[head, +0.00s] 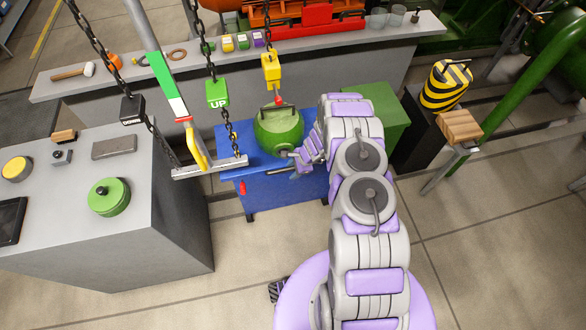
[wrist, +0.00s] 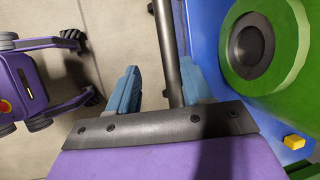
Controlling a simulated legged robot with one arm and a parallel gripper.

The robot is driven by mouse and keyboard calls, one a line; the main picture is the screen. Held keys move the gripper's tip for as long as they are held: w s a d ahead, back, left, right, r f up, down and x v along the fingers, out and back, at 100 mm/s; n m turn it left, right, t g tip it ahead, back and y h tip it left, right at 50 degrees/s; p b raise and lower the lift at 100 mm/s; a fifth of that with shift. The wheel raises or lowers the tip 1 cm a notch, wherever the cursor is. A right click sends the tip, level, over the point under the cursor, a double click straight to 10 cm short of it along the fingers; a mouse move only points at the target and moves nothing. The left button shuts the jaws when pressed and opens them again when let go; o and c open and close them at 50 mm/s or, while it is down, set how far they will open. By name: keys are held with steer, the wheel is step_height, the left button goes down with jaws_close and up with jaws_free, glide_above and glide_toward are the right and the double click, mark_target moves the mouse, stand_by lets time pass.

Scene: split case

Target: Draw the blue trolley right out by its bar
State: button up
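The blue trolley (head: 262,197) stands on the floor between the grey console and the back bench, with a round green casing (head: 285,135) on it. My gripper (head: 301,163) is at the trolley's near right side, just below the casing. In the wrist view my gripper (wrist: 160,78) has its two blue fingers spread apart. A dark round bar (wrist: 166,45) runs between them, nearer the right finger, with a gap to the left finger. Whether the bar touches the right finger cannot be told. The trolley's blue face (wrist: 208,45) and the casing (wrist: 288,70) lie to the right.
A grey console (head: 160,225) stands at the left. A green box (head: 375,115) is behind my arm. A striped yellow-black object (head: 446,88) stands at the right. The floor in front is clear.

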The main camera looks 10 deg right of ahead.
steer(key=p+v, duration=0.2)
steer(key=v, duration=1.5)
steer(key=shift+w+d+r, duration=0.1)
